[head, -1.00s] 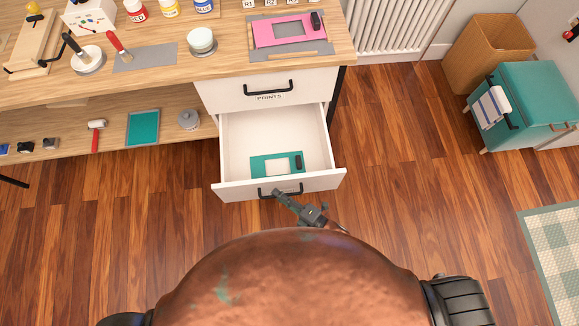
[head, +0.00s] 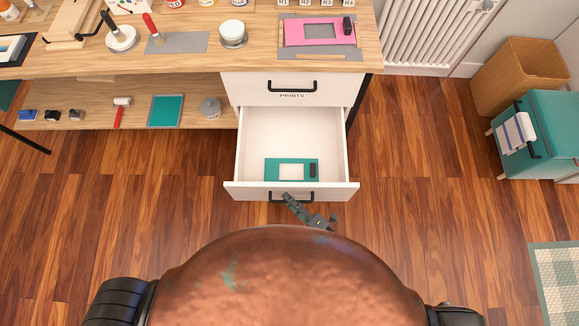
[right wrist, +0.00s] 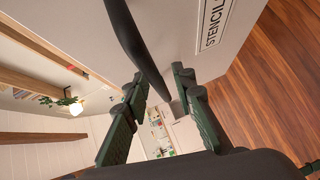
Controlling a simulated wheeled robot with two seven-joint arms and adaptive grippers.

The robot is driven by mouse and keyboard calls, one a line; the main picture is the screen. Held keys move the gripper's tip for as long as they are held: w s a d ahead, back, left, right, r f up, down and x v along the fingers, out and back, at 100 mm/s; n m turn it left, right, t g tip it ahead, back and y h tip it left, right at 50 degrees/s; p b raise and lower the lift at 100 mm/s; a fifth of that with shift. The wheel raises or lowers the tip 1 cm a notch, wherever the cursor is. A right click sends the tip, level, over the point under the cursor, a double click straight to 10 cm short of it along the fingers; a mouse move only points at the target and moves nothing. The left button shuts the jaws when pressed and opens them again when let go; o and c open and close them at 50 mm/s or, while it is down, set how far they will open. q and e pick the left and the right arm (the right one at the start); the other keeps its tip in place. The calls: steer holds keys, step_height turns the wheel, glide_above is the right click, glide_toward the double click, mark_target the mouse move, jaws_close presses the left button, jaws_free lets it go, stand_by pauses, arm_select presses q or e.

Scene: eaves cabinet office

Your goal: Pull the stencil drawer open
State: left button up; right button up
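The stencil drawer (head: 240,190) is the lower white drawer. It stands pulled well out, with a teal stencil (head: 273,170) lying inside near its front. Its dark bar handle (head: 306,198) is on the front face; the handle (right wrist: 137,45) and the label reading STENCIL (right wrist: 214,28) show in the right wrist view. My right gripper (head: 287,198) is at the handle. In the right wrist view its fingers (right wrist: 160,77) are apart, with the handle's bar between the tips and a gap on the right finger's side. My left gripper is not in view.
The PRINTS drawer (head: 240,88) above is closed. The worktop (head: 262,62) holds a pink stencil (head: 295,35) and printing tools; a shelf (head: 90,118) below holds more. A wicker bin (head: 515,80) and teal cabinet (head: 550,125) stand right. Floor (head: 430,170) right of the drawer is clear.

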steer(key=shift+s+d, duration=0.15)
steer(key=v, duration=1.1)
steer(key=shift+d+r, duration=0.15)
steer(key=shift+d, duration=0.1)
steer(key=shift+s, duration=0.15)
